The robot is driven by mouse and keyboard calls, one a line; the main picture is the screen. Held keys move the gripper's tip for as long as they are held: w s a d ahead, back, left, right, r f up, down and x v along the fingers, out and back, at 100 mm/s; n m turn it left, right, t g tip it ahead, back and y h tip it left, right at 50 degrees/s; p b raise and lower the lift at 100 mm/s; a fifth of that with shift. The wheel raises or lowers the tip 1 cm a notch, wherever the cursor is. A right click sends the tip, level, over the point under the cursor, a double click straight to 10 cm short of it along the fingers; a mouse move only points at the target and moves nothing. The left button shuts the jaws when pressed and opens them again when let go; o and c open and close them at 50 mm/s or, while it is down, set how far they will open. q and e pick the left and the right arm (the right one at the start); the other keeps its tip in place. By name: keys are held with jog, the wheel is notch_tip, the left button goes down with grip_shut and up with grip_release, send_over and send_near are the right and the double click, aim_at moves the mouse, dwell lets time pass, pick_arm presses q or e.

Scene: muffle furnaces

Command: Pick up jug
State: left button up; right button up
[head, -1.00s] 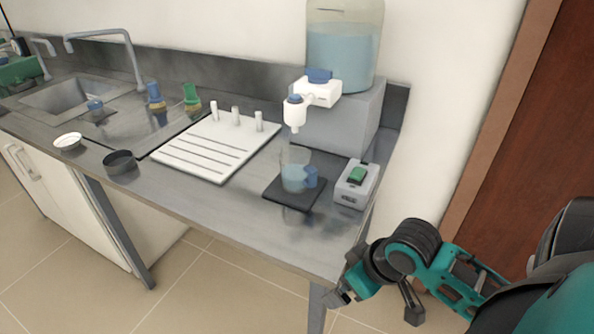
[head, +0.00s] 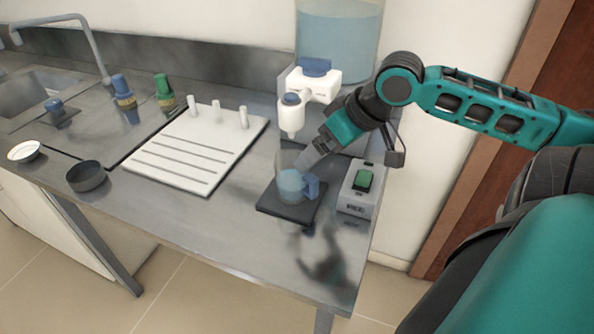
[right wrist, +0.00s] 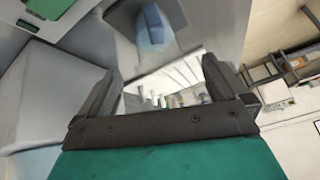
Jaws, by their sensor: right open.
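The jug (head: 290,185) is clear with bluish liquid and a blue handle (head: 312,186) on its right side. It stands on a dark square plate (head: 288,207) under the dispenser tap. My right gripper (head: 308,160) reaches down from the upper right, just above and beside the jug's handle side; contact cannot be told. In the right wrist view the gripper (right wrist: 160,90) is open with nothing between its fingers, and the jug's blue handle (right wrist: 153,22) shows beyond the fingertips near the top. My left gripper is not in view.
A dispenser tap (head: 291,117) hangs above the jug, below a large water container (head: 338,45). A grey box with a green switch (head: 364,180) stands close right. The front counter is clear.

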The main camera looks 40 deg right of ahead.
aim_at(312, 174)
jog(key=shift+x, duration=1.45)
jog(key=shift+w+f, duration=0.4)
jog(key=b+x, duration=0.1)
jog(key=b, duration=0.1)
jog(key=b+x, duration=0.2)
jog(key=b, duration=0.1)
jog(key=shift+s+d+f+b, duration=0.1)
jog(key=shift+d+f+b, duration=0.05)
jog(key=shift+d+b, duration=0.15)
jog(key=shift+w+a+f+b, duration=0.15)
jog(key=shift+w+f+b, duration=0.15)
jog(key=shift+b, duration=0.25)
jog(key=shift+w+a, duration=0.1)
jog(key=shift+a, duration=0.05)
jog(key=c, duration=1.1)
